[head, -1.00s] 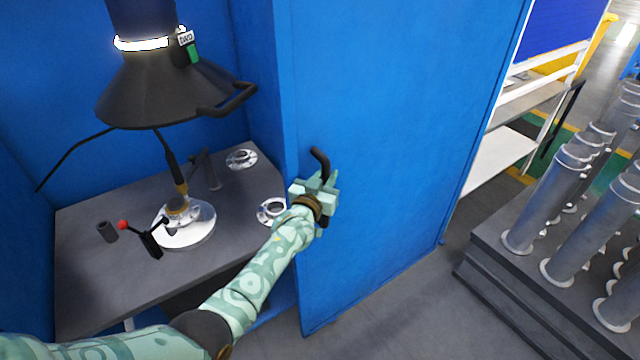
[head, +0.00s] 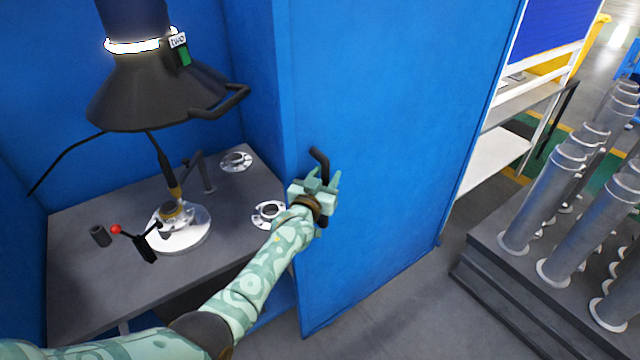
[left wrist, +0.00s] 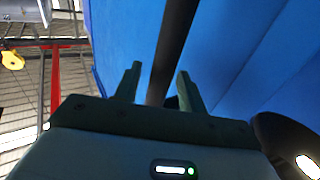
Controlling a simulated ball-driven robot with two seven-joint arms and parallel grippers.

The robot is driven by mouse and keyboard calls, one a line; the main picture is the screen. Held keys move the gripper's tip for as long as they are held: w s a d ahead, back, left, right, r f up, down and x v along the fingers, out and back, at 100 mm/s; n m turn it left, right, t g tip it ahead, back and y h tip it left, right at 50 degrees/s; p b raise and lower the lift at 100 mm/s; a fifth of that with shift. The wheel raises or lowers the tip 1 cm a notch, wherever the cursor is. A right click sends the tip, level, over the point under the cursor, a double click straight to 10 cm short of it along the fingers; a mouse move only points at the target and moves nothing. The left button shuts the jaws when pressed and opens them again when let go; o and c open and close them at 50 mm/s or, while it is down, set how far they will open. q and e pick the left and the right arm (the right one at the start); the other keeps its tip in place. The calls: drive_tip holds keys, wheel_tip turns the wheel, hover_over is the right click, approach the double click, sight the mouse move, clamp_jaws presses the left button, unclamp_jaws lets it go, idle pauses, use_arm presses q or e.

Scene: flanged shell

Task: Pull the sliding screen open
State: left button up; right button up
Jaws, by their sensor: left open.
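The sliding screen (head: 390,150) is a tall blue panel at the right of the booth opening in the head view. It has a black curved handle (head: 319,158) near its left edge. My left gripper (head: 322,180) is at this handle, and its fingers hide part of it. In the left wrist view the two fingers (left wrist: 160,88) stand apart, with the dark handle bar (left wrist: 172,50) showing between them against the blue panel. The left gripper is open and around the handle; whether a finger touches it I cannot tell. My right gripper is not in view.
Inside the booth, a grey table (head: 85,240) bears a round silver fixture (head: 182,238) and flanged parts (head: 269,211). A black extraction hood (head: 150,90) hangs above. At right, a dark pallet (head: 510,275) bears several upright grey pipes (head: 550,200). Grey floor lies between screen and pallet.

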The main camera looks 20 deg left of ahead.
use_arm(q)
drive_tip(key=shift+s, duration=0.4)
drive_tip(key=s+a+p, duration=0.2)
drive_tip(key=s, duration=1.3)
drive_tip(key=shift+s, duration=0.15)
drive_tip(key=s+f+g+b, duration=0.25)
drive_tip(key=s+f, duration=0.25)
drive_tip(key=f, duration=0.7)
drive_tip(key=s+a+f+m+g+b, duration=0.1)
drive_tip(key=s+f+g+b, duration=0.3)
drive_tip(key=f, duration=0.8)
drive_tip(key=s+f+g, duration=0.2)
drive_tip(key=s+f, duration=0.4)
drive_tip(key=f, duration=0.5)
drive_tip(key=s+a+f+g+b, duration=0.2)
drive_tip(key=s+f+b, duration=0.2)
drive_tip(key=s+f, duration=0.4)
drive_tip(key=s+a+f+m+g+y+b, duration=0.1)
drive_tip(key=s+a+f+g+b, duration=0.1)
drive_tip(key=s+f, duration=0.7)
drive_tip(key=s+a+f+g+y+b, duration=0.1)
drive_tip(key=s+f+g+b, duration=0.3)
drive_tip(key=s+f, duration=0.5)
drive_tip(key=s+a+b, duration=0.1)
drive_tip(key=s+b, duration=0.1)
drive_tip(key=s, duration=0.5)
drive_tip(key=shift+s+a, duration=0.15)
drive_tip(key=shift+s, duration=0.05)
drive_tip(key=shift+f+g, duration=0.1)
drive_tip(key=shift+g, duration=0.15)
